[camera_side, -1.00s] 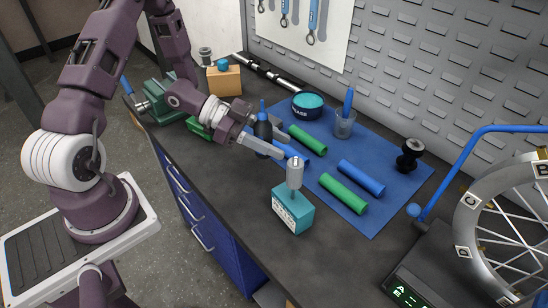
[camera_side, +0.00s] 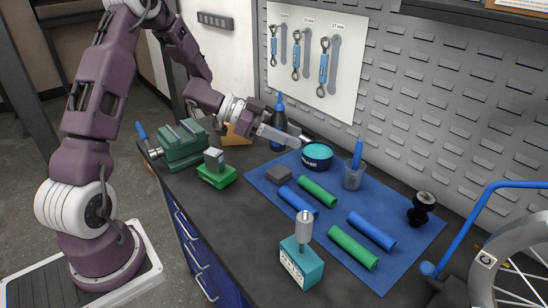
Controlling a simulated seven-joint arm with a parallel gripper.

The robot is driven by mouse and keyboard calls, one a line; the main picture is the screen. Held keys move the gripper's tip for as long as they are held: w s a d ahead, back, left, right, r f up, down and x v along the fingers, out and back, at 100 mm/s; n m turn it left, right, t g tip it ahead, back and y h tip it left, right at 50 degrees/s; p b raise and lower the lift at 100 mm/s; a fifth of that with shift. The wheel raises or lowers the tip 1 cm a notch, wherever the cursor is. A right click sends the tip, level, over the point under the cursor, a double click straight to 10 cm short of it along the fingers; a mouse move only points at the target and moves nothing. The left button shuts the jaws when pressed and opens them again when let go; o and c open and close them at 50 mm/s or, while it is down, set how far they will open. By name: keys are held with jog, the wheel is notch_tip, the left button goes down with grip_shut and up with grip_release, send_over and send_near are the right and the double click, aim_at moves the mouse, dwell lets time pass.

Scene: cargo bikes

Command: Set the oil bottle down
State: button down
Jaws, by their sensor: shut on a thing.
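The oil bottle (camera_side: 279,122) is dark with a blue pointed cap and stands upright behind the far left part of the blue mat, near the back wall. My gripper (camera_side: 284,128) is shut on it, with one pale finger across its front. The other finger is mostly hidden behind the bottle. The bottle's base shows just below the finger, at or close to the dark bench top (camera_side: 222,208). I cannot tell whether it touches.
The blue mat (camera_side: 333,237) holds green and blue grips (camera_side: 371,231), a grey block (camera_side: 278,175), a grease tin (camera_side: 317,155) and a cup (camera_side: 353,177). A green vise (camera_side: 182,145) stands left. A teal box (camera_side: 301,263) stands in front. An orange box (camera_side: 236,136) is partly hidden by my arm.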

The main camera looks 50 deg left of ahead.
jog(key=w+a+r+n+t+y, duration=0.1)
jog(key=w+a+n+t+y, duration=0.1)
jog(key=w+a, duration=0.45)
jog(key=w+a+n+t+y, duration=0.15)
jog(key=w+a, duration=0.25)
jog(key=a, duration=0.5)
jog(key=shift+n+y, duration=0.35)
notch_tip(320, 180, down, 15)
jog(key=shift+w+d, duration=0.15)
jog(key=shift+f, duration=0.3)
jog(key=c, duration=0.9)
grip_release()
jog(key=shift+f, duration=0.1)
